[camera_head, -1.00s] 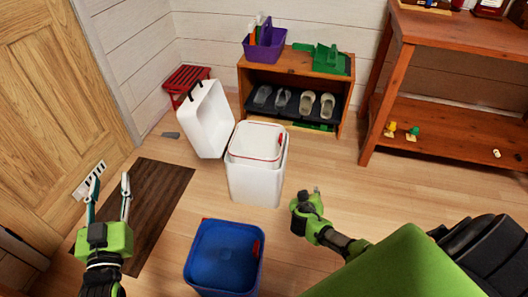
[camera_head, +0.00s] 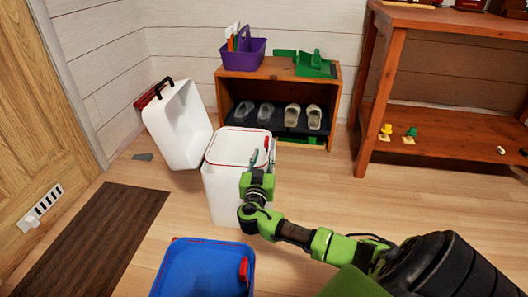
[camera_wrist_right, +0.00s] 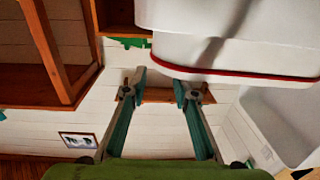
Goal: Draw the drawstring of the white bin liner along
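The white bin (camera_head: 220,198) stands on the floor, lined with the white bin liner (camera_head: 236,147). The red drawstring (camera_head: 222,164) runs round its rim, with a red piece at the right side beside my fingers. My right gripper (camera_head: 262,153) is at the bin's right side, fingers near rim height. The right wrist view shows its fingers (camera_wrist_right: 158,86) apart with nothing between them. There, the white bin side (camera_wrist_right: 225,50) and a red line (camera_wrist_right: 245,76) lie just beyond the fingertips. I cannot tell whether a finger touches the drawstring. My left gripper is out of view.
A blue bin (camera_head: 203,270) stands in front. A shoe shelf (camera_head: 278,78) with slippers and a purple caddy (camera_head: 243,53) is behind. A wooden table (camera_head: 366,100) stands right. A dark mat (camera_head: 95,240) lies left.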

